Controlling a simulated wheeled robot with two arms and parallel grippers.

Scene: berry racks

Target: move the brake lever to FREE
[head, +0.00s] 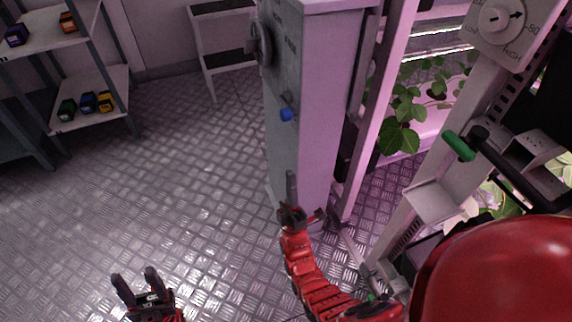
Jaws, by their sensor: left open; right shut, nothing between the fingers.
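No label reading FREE is legible, so I cannot tell for sure which part is the brake lever. My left gripper (137,279) is open and empty over the floor at the lower left.
The grey cabinet (315,110) has a blue knob (287,114) and a round wheel (262,44). A green handle (458,146) and a dial (502,18) are on the right rack, near plants (402,115). Shelves (92,98) with small coloured items stand left. The patterned floor (190,185) is clear.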

